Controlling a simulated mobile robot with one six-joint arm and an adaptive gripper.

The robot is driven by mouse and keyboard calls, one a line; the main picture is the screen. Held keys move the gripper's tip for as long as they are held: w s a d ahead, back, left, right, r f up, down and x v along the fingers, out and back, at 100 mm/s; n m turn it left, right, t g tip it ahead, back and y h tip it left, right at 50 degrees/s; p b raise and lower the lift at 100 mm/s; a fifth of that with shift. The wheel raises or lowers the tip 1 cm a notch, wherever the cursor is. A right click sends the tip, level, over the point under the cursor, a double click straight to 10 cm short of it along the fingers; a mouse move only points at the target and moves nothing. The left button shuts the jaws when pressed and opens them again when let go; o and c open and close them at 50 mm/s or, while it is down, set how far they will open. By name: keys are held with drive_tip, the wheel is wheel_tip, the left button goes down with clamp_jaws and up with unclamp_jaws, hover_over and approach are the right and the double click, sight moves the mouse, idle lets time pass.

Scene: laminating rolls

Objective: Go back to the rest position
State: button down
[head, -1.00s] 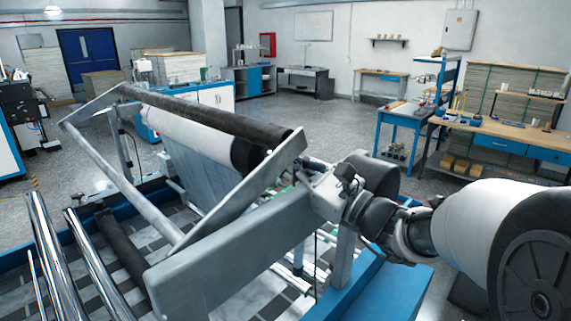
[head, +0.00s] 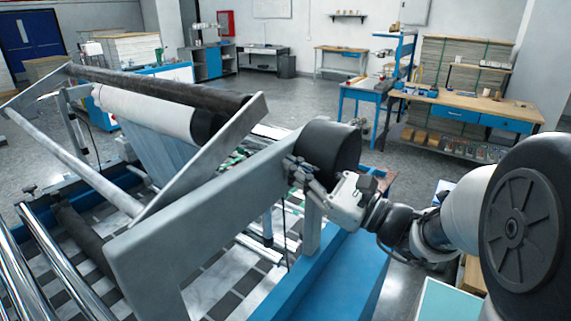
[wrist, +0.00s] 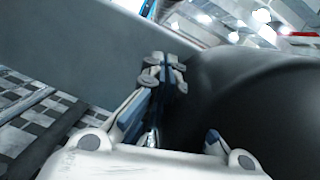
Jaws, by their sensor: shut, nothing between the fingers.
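My gripper (head: 299,172) is beside the end of the machine's grey side beam (head: 190,205), next to a black cylinder (head: 332,147) on the machine. The wrist view also shows my gripper (wrist: 167,74), its fingertips together and nothing visible between them. There the grey beam (wrist: 70,60) fills the left and the black cylinder (wrist: 250,85) fills the right, close to the fingers. I cannot tell whether either is touched. My arm reaches in from the right in the head view.
A white roll (head: 145,110) and a dark roller (head: 160,82) sit in the machine frame. The machine's blue base (head: 335,275) lies below my gripper. A wooden bench (head: 460,105) and a blue table (head: 365,90) stand beyond. Open floor (head: 290,95) lies behind the machine.

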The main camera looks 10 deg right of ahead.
drive_tip(key=s+a+f+n+g+h, duration=0.1)
drive_tip(key=s+a+f+n+g, duration=0.3)
drive_tip(key=s+a+n+g, duration=0.45)
drive_tip(key=s+f+n+g+h, duration=0.2)
drive_tip(key=s+f+n+h, duration=0.3)
drive_tip(key=s, duration=0.6)
drive_tip(key=s+d+f+n+t+h, duration=0.1)
drive_tip(key=s+d+f+n+h, duration=0.2)
drive_tip(key=d, duration=0.4)
drive_tip(key=s+d+f+n+t+h, duration=0.1)
drive_tip(key=s+d+f+n+h, duration=0.2)
drive_tip(key=d+n+h, duration=0.3)
drive_tip(key=shift+s+d+t+h, duration=0.15)
drive_tip(key=shift+d+t+h, duration=0.2)
drive_tip(key=shift+d+h, duration=0.4)
drive_tip(key=shift+n, duration=0.25)
